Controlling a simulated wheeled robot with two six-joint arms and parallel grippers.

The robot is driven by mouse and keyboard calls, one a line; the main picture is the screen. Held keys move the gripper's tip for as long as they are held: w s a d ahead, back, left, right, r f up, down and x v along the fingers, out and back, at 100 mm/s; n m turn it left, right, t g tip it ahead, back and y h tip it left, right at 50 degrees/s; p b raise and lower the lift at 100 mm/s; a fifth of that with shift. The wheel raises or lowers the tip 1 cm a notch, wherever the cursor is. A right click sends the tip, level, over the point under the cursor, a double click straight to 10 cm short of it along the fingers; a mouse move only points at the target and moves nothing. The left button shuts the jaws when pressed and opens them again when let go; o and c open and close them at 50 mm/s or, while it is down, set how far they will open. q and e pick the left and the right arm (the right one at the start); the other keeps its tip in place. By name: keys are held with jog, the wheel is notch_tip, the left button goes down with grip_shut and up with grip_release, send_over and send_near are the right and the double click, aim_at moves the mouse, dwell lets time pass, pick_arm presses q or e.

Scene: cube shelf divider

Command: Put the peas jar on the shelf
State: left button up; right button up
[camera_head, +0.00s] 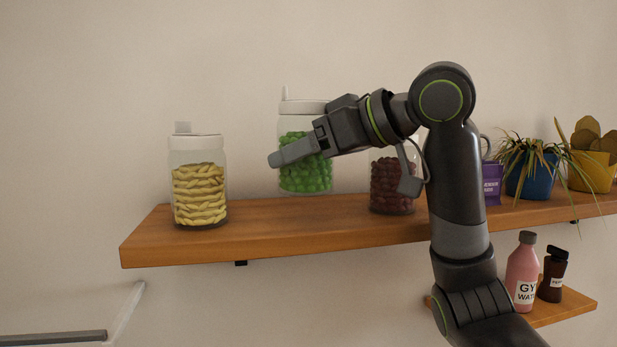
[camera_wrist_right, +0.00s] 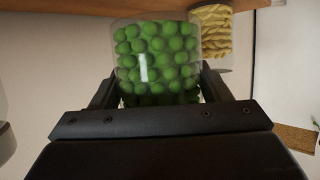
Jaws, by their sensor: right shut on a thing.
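The peas jar (camera_head: 305,178) is clear with green peas and a white lid. My right gripper (camera_head: 285,157) is shut on it, with a finger across its front. The jar is upright, and its base shows slightly above the wooden shelf (camera_head: 275,232); I cannot tell if it touches. It is between the yellow pasta jar and the dark red bean jar. In the right wrist view the peas jar (camera_wrist_right: 158,55) sits between the fingers (camera_wrist_right: 160,88). My left gripper is not in view.
The pasta jar (camera_head: 199,195) stands at the shelf's left end. The bean jar (camera_head: 388,190) is partly behind my right arm. A pink bottle (camera_head: 521,270) stands on a lower shelf.

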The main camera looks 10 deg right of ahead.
aim_at(307, 183)
jog(key=shift+f, duration=0.2)
jog(key=f, duration=0.1)
jog(key=f+p, duration=0.1)
jog(key=shift+s+f, duration=0.2)
jog(key=shift+f, duration=0.2)
jog(key=shift+w+f, duration=0.1)
jog(key=shift+f, duration=0.35)
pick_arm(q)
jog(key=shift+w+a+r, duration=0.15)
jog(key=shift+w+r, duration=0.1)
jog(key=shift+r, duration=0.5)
pick_arm(e)
jog(key=shift+f, duration=0.15)
jog(key=o, duration=1.3)
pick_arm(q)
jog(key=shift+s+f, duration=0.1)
